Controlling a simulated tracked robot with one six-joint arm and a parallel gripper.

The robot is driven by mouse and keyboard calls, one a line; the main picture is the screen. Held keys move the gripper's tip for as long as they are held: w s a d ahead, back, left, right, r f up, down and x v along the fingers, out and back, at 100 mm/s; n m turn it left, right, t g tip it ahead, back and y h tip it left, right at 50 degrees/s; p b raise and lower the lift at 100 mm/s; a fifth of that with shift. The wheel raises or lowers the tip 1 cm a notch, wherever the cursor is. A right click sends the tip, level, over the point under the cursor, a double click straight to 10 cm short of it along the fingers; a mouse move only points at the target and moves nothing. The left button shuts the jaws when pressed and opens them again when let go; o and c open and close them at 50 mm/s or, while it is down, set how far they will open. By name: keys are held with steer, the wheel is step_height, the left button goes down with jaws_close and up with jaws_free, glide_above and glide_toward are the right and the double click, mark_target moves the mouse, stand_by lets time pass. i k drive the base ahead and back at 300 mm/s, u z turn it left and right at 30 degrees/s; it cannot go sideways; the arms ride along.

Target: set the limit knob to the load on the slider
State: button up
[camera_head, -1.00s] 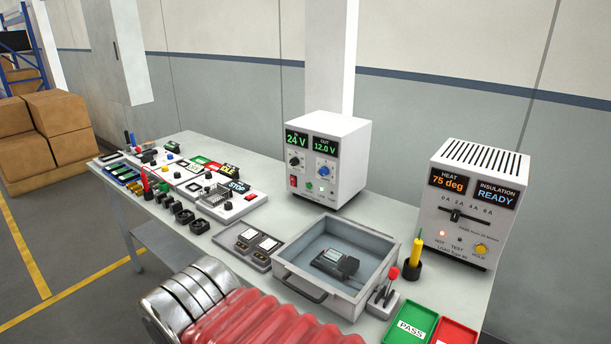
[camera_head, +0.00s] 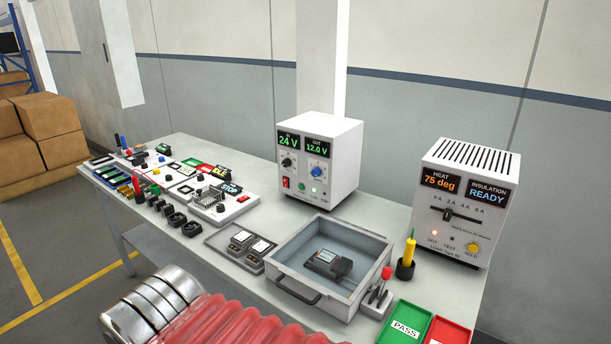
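The slider (camera_head: 449,215) is on the front of the white insulation tester (camera_head: 462,240) at the right, under a scale marked 0 A, 2 A, 4 A, 6 A. Its black handle stands near the 2 A mark. The tester's displays (camera_head: 465,189) read HEAT 75 deg and INSULATION READY. The white power supply (camera_head: 318,165) at the middle back shows 24 V and 12.0 V. It carries a black knob (camera_head: 287,162) and a blue knob (camera_head: 319,171); I cannot tell which is the limit knob. My gripper is not in view.
A grey open bin (camera_head: 356,300) with a dark device (camera_head: 327,264) stands in front of the power supply. A red-topped lever (camera_head: 386,273), a yellow-handled tool (camera_head: 409,250), and green PASS (camera_head: 404,328) and red (camera_head: 452,333) trays are at right. Small parts crowd the left.

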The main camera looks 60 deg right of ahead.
mark_target(316, 172)
steer(key=i, duration=0.95)
steer(key=z, duration=0.05)
